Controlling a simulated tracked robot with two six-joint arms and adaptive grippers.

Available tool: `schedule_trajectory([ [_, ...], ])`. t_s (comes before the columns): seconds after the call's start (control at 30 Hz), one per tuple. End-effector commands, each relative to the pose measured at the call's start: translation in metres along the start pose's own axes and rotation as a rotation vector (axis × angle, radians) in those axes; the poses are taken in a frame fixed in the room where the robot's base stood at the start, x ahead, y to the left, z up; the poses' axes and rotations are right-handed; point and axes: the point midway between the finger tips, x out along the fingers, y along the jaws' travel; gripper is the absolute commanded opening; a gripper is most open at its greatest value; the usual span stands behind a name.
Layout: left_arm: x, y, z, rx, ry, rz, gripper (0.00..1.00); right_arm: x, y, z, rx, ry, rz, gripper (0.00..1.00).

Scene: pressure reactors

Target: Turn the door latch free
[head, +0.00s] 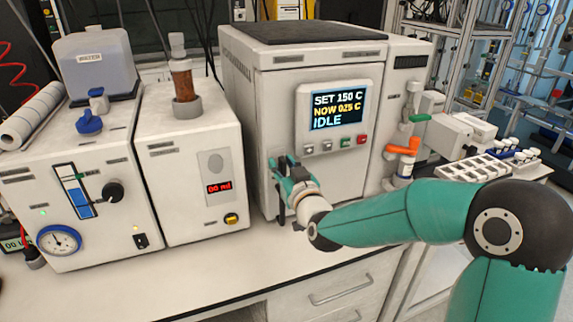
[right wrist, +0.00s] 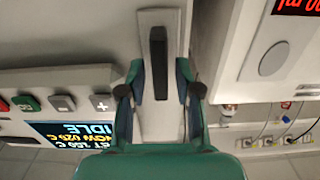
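The reactor (head: 262,118) is the white cabinet with a display reading SET 150 C, NOW 025 C, IDLE. In the right wrist view the door latch (right wrist: 158,60) is a black bar on a pale grey plate (right wrist: 160,128), lined up lengthwise with the plate. My right gripper (head: 286,176) is at the left edge of the reactor front, below the display's level. In the right wrist view my right gripper (right wrist: 159,75) is open, one finger on each side of the latch with gaps showing. In the head view the gripper largely hides the latch. My left gripper is out of view.
A white unit (head: 197,150) with a red readout stands close left of the reactor. An orange-handled valve (head: 402,149) is on the right, above my right arm. A white rack of vials (head: 475,167) stands farther right. The bench front (head: 190,285) is clear.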

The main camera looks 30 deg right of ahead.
Motion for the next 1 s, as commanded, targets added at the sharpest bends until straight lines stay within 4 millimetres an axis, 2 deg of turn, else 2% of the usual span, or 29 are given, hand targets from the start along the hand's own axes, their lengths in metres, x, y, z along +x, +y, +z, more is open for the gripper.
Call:
schedule_trajectory([
  [0.03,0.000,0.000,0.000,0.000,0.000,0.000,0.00,0.000,0.000,0.000,0.000,0.000,0.000,0.20],
  [0.17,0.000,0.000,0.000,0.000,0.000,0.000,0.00,0.000,0.000,0.000,0.000,0.000,0.000,0.00],
  [0.27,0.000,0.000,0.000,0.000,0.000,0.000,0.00,0.000,0.000,0.000,0.000,0.000,0.000,0.00],
  [0.3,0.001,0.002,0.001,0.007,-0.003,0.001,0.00,0.002,0.018,0.000,-0.003,0.000,0.013,0.00],
  [0.33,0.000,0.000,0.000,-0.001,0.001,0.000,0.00,0.001,0.010,0.000,-0.002,-0.001,0.004,0.00],
  [0.43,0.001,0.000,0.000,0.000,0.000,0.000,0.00,0.001,0.003,0.000,-0.002,0.001,0.003,0.00],
  [0.73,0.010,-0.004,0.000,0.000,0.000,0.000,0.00,0.000,-0.001,0.001,-0.082,0.003,0.002,0.00],
  [1.0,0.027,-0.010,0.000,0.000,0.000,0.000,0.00,0.000,-0.004,0.002,-0.273,0.005,0.002,0.00],
])
